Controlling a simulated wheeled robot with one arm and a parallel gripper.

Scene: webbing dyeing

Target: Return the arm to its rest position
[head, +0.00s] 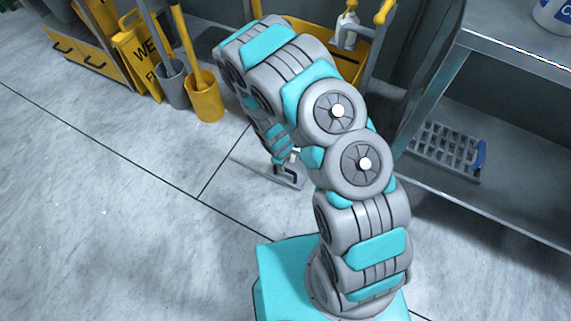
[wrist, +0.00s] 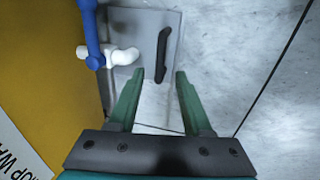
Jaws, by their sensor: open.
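My teal and grey arm rises from its teal base in the head view, bends at the top and reaches down toward the floor. The end of my arm is mostly hidden behind its own links there. In the wrist view my gripper (wrist: 160,72) is open, with its two green fingers apart and nothing held between them. Past the fingertips, a grey plate with a black handle (wrist: 162,54) shows on the floor. The grey plate (head: 297,181) also shows below the arm's end in the head view.
A yellow mop cart (head: 355,68) stands behind the arm; its yellow side (wrist: 40,80) fills the wrist view's left. A metal shelf unit (head: 520,60) is at right, with a grey rack (head: 440,148) below. Yellow (head: 206,102) and grey buckets stand upper left. Left floor is clear.

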